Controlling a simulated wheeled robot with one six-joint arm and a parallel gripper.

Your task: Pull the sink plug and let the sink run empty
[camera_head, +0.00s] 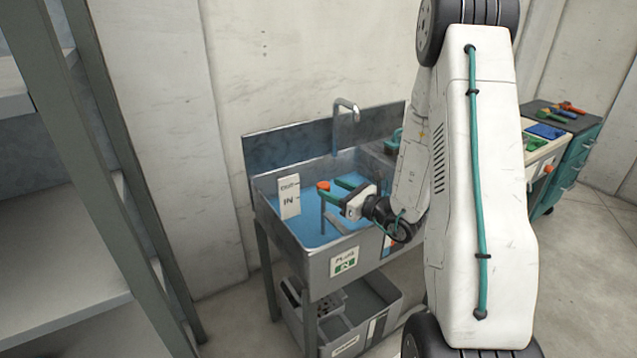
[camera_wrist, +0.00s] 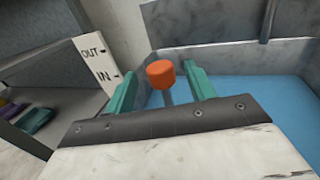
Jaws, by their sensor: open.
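The metal sink (camera_head: 288,232) holds blue water, which also fills the basin in the wrist view (camera_wrist: 250,100). An orange knob (camera_head: 323,186) tops a thin grey stem that goes down into the water. In the wrist view the knob (camera_wrist: 160,74) shows between the green fingers of my gripper (camera_wrist: 160,70), with a gap on each side. My gripper (camera_head: 330,184) is open over the basin, its fingers at about knob height. A white plate (camera_head: 289,197) marked OUT and IN stands at the sink's left side. A front label (camera_head: 344,262) reads PLUG with IN on green. The plug itself is hidden.
A faucet (camera_head: 346,108) rises at the back of the sink. A tall shelf rack (camera_head: 120,190) fills the left. A teal drawer cabinet (camera_head: 578,155) with tools is at the right, partly behind my arm.

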